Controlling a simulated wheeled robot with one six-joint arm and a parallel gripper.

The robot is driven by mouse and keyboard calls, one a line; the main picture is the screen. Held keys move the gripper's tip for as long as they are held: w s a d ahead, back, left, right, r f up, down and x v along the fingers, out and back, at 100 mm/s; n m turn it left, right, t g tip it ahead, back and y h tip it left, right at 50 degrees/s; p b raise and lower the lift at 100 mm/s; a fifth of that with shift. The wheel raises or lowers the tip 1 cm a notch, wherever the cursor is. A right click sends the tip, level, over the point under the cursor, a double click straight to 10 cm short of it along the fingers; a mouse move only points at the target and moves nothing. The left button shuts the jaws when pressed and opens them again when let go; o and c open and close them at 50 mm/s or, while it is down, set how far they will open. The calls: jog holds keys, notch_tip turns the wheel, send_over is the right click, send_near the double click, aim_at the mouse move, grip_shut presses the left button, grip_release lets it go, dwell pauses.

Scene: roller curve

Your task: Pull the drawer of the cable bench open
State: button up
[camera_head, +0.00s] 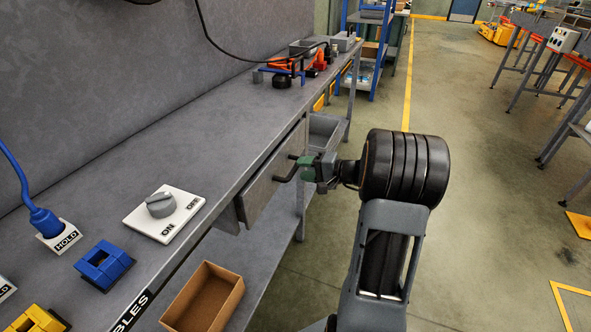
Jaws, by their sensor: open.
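The cable bench (130,225) is a long grey bench running from the lower left toward the back. Its grey drawer (266,186) sits under the bench top, with a dark bar handle (286,176) on its front. My gripper (303,161) is level with the drawer front, at the far end of the handle. Its green-tipped jaws are open and face the handle. I cannot tell whether they touch it or reach around it. The drawer front stands slightly out from under the bench top edge; how far is unclear.
A cardboard box (205,297) stands on the lower shelf. A white plate with an ON/OFF knob (162,205), a blue plug (46,222) and coloured blocks lie on top.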

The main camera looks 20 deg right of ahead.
aim_at(295, 168)
jog(key=shift+x, duration=1.8)
jog(key=shift+c, duration=0.4)
grip_shut()
